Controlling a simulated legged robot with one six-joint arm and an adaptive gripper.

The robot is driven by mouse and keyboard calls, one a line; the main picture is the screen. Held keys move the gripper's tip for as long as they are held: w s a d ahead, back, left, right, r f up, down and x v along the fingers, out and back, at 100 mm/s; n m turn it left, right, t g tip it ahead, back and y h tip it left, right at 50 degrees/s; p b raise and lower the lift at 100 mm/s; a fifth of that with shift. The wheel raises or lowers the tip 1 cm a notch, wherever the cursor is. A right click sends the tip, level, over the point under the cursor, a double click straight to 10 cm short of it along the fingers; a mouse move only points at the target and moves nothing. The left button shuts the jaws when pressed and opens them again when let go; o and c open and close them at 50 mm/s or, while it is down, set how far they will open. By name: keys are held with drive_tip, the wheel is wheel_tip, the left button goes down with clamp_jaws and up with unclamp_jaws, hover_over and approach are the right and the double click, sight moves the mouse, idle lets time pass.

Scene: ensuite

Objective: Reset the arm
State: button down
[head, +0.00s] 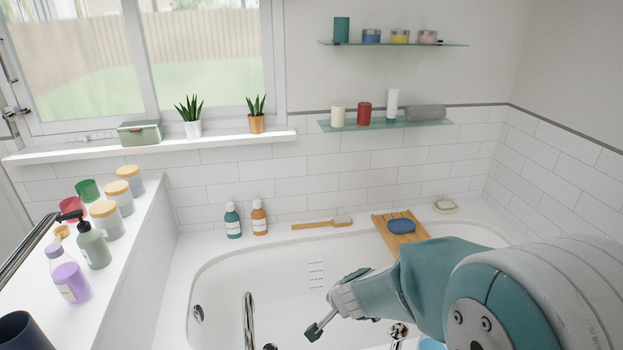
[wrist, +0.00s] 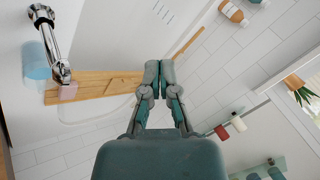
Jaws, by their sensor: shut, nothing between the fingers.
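My teal and grey arm reaches in from the right of the head view, over the bathtub (head: 225,285). My gripper (head: 316,328) is at its far end, above the tub's inside. In the wrist view my gripper (wrist: 159,68) has its two fingers together, with nothing between them. The gripper appears apart from the objects around it. Part of the tub's near side is hidden behind my arm.
A wooden tray (head: 385,229) with a blue item (head: 401,226) lies across the tub rim. A chrome tap (head: 249,320) rises left of my gripper. Bottles crowd the left ledge (head: 140,235). Glass shelves (head: 440,124) hang on the back wall.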

drive_tip(key=s+r+n+y, duration=0.2)
drive_tip(key=s+r+n, duration=0.15)
drive_tip(key=r, duration=0.35)
drive_tip(key=s+d+r+n+h, duration=0.1)
drive_tip(key=s+d+r, duration=0.2)
drive_tip(key=s, duration=0.3)
drive_tip(key=s+d+r+n+h, duration=0.2)
drive_tip(key=s+d+r, duration=0.1)
drive_tip(key=s, duration=0.3)
drive_tip(key=s+d+r+n+g+h, duration=0.1)
drive_tip(key=s+d+r, duration=0.2)
drive_tip(key=s, duration=0.4)
drive_tip(key=shift+d, duration=0.8)
